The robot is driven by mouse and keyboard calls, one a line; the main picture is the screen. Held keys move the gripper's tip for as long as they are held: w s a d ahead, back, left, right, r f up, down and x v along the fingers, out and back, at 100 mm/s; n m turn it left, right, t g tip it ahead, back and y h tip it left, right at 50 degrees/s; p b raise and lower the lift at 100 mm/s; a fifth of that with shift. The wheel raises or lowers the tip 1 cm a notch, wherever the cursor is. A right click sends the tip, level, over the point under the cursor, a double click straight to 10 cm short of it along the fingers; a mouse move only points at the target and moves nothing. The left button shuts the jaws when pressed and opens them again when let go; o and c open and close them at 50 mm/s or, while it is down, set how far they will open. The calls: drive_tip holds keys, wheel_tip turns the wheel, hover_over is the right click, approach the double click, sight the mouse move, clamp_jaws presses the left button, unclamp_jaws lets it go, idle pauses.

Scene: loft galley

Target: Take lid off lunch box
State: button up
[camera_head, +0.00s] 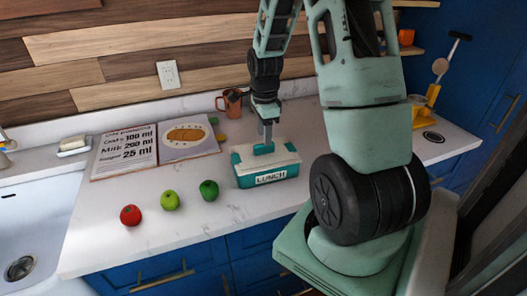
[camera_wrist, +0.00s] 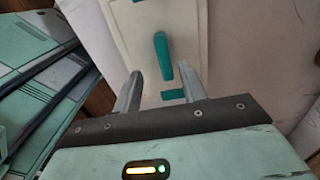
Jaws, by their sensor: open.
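The lunch box (camera_head: 268,172) stands on the white counter, teal with a "LUNCH" label on its front. Its pale lid (camera_head: 282,159) is on top and carries a teal handle (camera_head: 263,149). The wrist view shows the lid (camera_wrist: 194,38) from above with the handle (camera_wrist: 162,56) upright in the picture. My gripper (camera_head: 266,138) is above the lid, right by the handle. In the wrist view, my gripper (camera_wrist: 158,82) is open, with its two fingers apart and the near end of the handle between their tips. I cannot tell whether the fingers touch it.
A red apple (camera_head: 131,215), a light green apple (camera_head: 170,200) and a green pepper (camera_head: 209,190) sit left of the box. An open recipe book (camera_head: 125,152) and a copper mug (camera_head: 231,101) are behind. A sink (camera_head: 35,225) is at the far left.

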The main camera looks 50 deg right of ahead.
sight(264, 150)
drive_tip(key=shift+w+d+f+p, duration=0.15)
drive_tip(key=shift+f+p, duration=0.4)
drive_tip(key=shift+f, duration=0.85)
drive_tip(key=shift+w+d+f+p, duration=0.1)
drive_tip(key=shift+f+p, duration=0.4)
drive_tip(key=shift+f, duration=0.9)
clamp_jaws()
